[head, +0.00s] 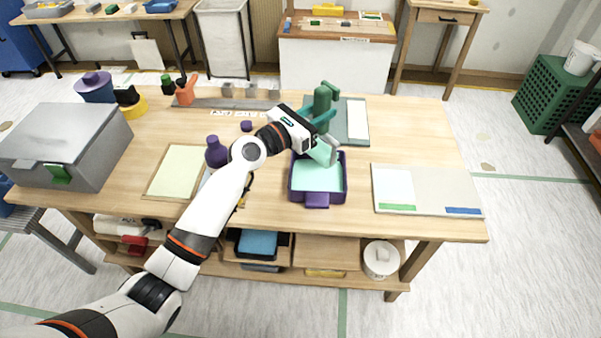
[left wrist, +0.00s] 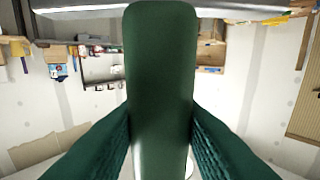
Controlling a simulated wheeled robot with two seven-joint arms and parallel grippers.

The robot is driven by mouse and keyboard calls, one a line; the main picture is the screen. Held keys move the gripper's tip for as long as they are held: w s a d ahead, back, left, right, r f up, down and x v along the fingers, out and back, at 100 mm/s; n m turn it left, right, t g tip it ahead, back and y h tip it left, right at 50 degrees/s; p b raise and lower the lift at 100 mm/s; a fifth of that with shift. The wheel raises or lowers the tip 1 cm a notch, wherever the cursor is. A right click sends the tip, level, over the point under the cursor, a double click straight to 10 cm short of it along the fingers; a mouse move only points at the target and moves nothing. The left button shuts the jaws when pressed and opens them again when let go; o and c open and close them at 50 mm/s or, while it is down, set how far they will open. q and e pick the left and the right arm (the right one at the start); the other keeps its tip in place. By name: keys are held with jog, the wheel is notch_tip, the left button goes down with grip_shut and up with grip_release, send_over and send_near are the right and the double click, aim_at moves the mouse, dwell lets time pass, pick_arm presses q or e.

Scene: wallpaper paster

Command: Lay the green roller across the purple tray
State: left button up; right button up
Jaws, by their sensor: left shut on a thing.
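The purple tray (head: 317,199) sits near the front middle of the table, with a mint-coloured inside. My left gripper (head: 321,118) is shut on the dark green handle of the green roller (head: 322,98), above the tray's far side. The handle stands roughly upright, and a pale green part below the gripper reaches down to the tray's far right edge; I cannot tell whether it touches. In the left wrist view the green handle (left wrist: 160,70) fills the middle between two green fingers. My right gripper is not in view.
A pale board with green and blue strips (head: 427,190) lies right of the tray. A cream framed panel (head: 178,171) and a purple bottle (head: 216,152) are to its left. A grey lidded box (head: 68,135) stands at the far left. The table's right back area is clear.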

pick_arm(q)
jog(key=f+b, duration=0.2)
jog(key=f, duration=0.4)
jog(key=shift+w, duration=0.2)
notch_tip(320, 180, down, 3)
jog(key=shift+s+f+b, duration=0.1)
jog(key=shift+b, duration=1.1)
jog(key=shift+f, duration=0.15)
